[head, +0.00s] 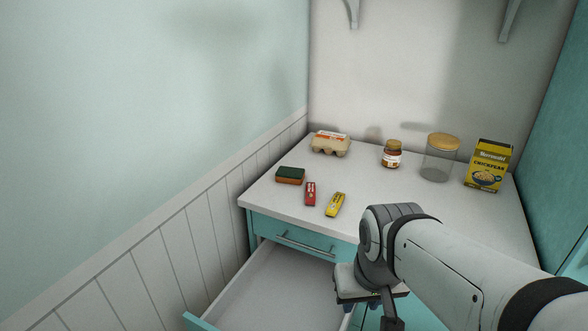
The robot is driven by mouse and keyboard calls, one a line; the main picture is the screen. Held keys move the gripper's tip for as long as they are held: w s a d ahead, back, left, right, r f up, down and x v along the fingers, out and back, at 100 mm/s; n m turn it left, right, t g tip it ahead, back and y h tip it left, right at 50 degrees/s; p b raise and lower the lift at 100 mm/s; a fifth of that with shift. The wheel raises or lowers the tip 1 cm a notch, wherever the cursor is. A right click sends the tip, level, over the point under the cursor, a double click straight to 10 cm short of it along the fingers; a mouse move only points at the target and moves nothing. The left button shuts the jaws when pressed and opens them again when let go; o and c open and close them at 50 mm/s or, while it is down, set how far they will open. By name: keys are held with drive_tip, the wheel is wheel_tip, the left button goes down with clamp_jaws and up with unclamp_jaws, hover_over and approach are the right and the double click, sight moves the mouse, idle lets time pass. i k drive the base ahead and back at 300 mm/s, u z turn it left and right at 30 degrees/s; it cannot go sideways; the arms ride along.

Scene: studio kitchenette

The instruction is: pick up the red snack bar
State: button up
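The red snack bar (310,193) lies on the white countertop (270,200), near its front left part. A yellow bar (335,204) lies just to its right, apart from it. My gripper (368,300) is at the lower middle, in front of the counter and to the right of the red bar, well apart from it. My arm partly hides it, and its fingers do not show clearly enough to tell whether they are open or shut.
A green-and-orange sponge (290,175) lies left of the red bar. Behind stand an egg carton (330,145), a small jar (391,154), a glass jar (437,164) and a yellow chickpea box (488,167). An open, empty-looking drawer (275,290) juts out below. A panelled wall (170,245) borders the left.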

sight(311, 186)
drive_tip(key=z, duration=0.1)
drive_tip(key=k, duration=0.55)
drive_tip(key=u, duration=1.55)
drive_tip(key=i, duration=0.7)
drive_tip(key=z, duration=1.9)
drive_tip(key=i, duration=0.45)
drive_tip(key=u, duration=0.2)
